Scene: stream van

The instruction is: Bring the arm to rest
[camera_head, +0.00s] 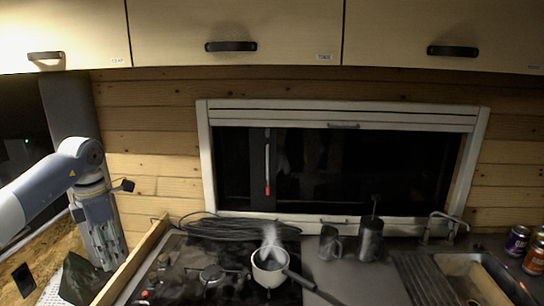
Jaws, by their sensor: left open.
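My left arm (45,187) comes in from the left edge, bends at a rounded joint and points down. My left gripper (110,264) hangs at its end, open, with nothing seen between its fingers. It is left of the stove, beside the wooden edge board. Its fingertips are small and dark here, and I cannot tell whether they touch anything. My right gripper is not in view.
A white pan (268,274) with a dark handle stands on the stove (180,280), with something pale rising from it. Dark cables (240,228) lie behind. A sink and several cans (534,255) are at right.

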